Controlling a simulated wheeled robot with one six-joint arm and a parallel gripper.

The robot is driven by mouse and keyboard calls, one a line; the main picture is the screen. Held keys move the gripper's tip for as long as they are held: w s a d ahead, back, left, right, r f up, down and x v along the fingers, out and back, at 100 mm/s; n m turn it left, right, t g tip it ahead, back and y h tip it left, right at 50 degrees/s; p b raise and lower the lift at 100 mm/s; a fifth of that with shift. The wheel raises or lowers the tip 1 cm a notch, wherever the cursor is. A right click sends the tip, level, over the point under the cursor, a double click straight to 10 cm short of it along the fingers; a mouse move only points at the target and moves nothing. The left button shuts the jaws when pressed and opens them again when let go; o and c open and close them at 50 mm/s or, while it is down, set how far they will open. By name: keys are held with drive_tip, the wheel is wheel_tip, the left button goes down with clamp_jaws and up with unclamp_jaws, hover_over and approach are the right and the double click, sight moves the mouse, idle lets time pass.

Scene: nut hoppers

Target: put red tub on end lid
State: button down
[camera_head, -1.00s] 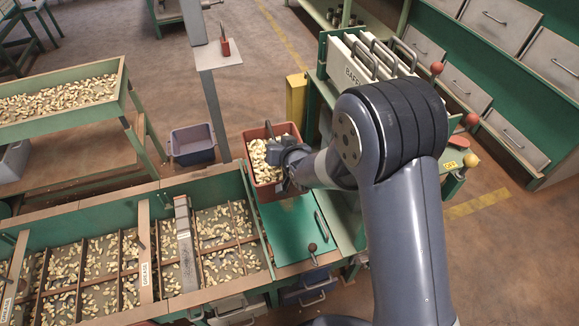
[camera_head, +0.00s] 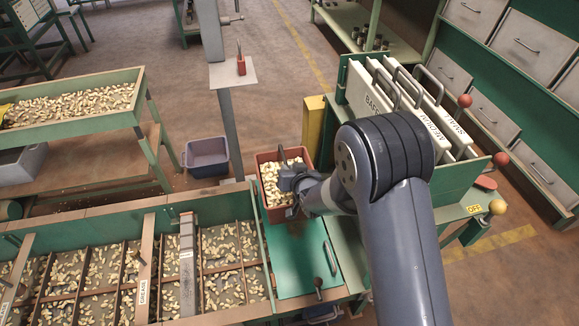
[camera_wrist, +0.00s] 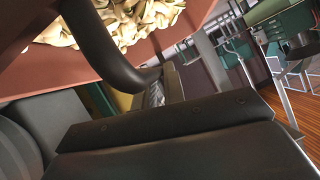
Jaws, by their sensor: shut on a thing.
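The red tub (camera_head: 278,214), full of pale nuts, is at the far end of the green end lid (camera_head: 295,262) on the hopper bench. It looks upright; I cannot tell whether its base touches the lid. My arm hides part of the bench to the right.
Divided hoppers of nuts (camera_head: 150,262) lie to the left. A grey post with a small shelf (camera_head: 232,72) and a blue-grey bin (camera_head: 207,157) stand behind the tub. A yellow post (camera_head: 312,128) and upright baffles (camera_head: 380,85) stand close at the right.

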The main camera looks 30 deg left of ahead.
drive_tip(key=shift+w+f, duration=0.1)
drive_tip(key=shift+f, duration=1.45)
drive_tip(key=c, duration=1.5)
unclamp_jaws()
drive_tip(key=shift+f, duration=0.1)
drive_tip(key=v, duration=1.2)
